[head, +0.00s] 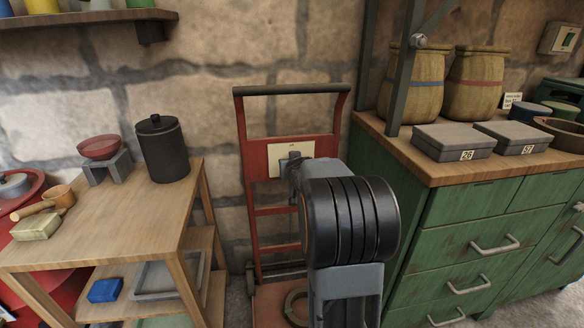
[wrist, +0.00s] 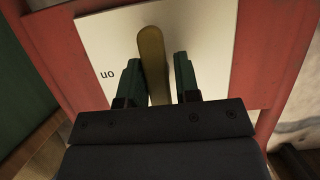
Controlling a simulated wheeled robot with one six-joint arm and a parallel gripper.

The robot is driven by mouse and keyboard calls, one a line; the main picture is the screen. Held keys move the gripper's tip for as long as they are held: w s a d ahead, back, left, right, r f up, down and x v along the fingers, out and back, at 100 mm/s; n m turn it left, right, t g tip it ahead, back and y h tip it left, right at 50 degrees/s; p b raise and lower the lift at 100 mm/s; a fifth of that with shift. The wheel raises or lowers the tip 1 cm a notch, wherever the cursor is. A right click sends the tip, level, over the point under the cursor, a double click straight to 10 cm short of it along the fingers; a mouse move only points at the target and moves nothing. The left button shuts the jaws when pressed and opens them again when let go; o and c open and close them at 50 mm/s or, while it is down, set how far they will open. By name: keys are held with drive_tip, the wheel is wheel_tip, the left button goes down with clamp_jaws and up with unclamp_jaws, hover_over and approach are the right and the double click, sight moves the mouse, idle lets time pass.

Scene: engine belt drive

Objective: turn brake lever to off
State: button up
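The brake lever (wrist: 152,58) is a brass-coloured bar on a cream plate (wrist: 212,45). The plate is fixed to a red frame and carries the word "on", upside down, left of the lever in the wrist view. My gripper (wrist: 157,80) is open, with one dark green finger on each side of the lever. The left finger is close against the lever or overlaps it in view; a narrow gap shows at the right finger. In the head view, the plate (head: 278,158) sits on the red hand truck (head: 247,150), and my arm hides the lever.
A wooden table (head: 150,215) with a black canister (head: 162,148) stands on the left. A green cabinet (head: 450,235) with grey boxes (head: 455,140) and sacks on its top stands close on the right. A stone wall is behind the hand truck.

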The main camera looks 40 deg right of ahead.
drive_tip(key=shift+o, duration=1.4)
drive_tip(key=shift+f, duration=0.15)
drive_tip(key=shift+s, duration=0.1)
drive_tip(key=p+v, duration=0.5)
drive_tip(key=v, duration=0.8)
drive_tip(key=shift+s+r, duration=0.2)
drive_tip(key=shift+s, duration=0.1)
drive_tip(key=shift+a, duration=0.1)
drive_tip(key=s+a+r+n+g+y+p, duration=0.2)
drive_tip(key=s+a+r+g+y+p, duration=0.1)
drive_tip(key=s+a+r+p, duration=0.4)
drive_tip(key=s+a+r+n+g+y+p, duration=0.3)
drive_tip(key=s+a+r+g+p, duration=0.2)
drive_tip(key=a+r+p, duration=0.9)
drive_tip(key=s+a+p, duration=0.1)
drive_tip(key=s+p, duration=0.1)
drive_tip(key=p, duration=0.5)
drive_tip(key=shift+a+r+g, duration=0.2)
drive_tip(key=shift+r+g, duration=0.05)
drive_tip(key=shift+g, duration=0.05)
